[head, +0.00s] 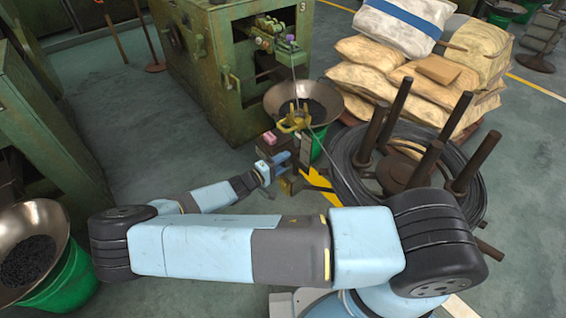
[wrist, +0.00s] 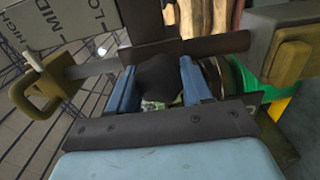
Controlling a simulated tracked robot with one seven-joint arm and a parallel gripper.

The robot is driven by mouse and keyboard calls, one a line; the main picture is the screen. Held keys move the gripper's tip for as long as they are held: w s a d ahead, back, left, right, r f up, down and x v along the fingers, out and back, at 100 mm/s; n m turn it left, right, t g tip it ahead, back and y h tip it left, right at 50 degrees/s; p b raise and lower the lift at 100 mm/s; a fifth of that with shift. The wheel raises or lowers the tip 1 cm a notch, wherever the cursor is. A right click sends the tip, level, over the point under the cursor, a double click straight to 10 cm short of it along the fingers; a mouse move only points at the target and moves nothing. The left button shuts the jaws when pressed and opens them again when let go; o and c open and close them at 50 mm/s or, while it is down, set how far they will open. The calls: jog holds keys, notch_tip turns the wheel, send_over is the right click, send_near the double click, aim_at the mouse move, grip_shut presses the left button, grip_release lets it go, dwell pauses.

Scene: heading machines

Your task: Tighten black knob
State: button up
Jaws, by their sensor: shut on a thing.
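The black knob (wrist: 158,76) is in the middle of the wrist view, between the two blue fingers of my gripper (wrist: 158,88). The fingers are shut on its sides. A dark bar crosses just above the knob and hides part of what is behind it. In the head view my gripper (head: 273,170) reaches the small machine stand beside the green bucket. The knob itself cannot be made out there.
In the wrist view, a grey panel (wrist: 60,25) marked MID and an olive handle (wrist: 35,90) are at left, and an olive block (wrist: 290,62) is at right. A metal bowl (head: 325,92), wire coil (head: 350,180) with upright posts and stacked sacks (head: 370,50) stand nearby.

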jog(key=shift+s+f, duration=0.15)
jog(key=shift+f, duration=0.1)
jog(key=o, duration=1)
jog(key=shift+r, duration=0.1)
jog(key=shift+o, duration=0.2)
jog(key=v, duration=1.3)
jog(key=shift+s+a, duration=0.2)
jog(key=shift+a, duration=0.15)
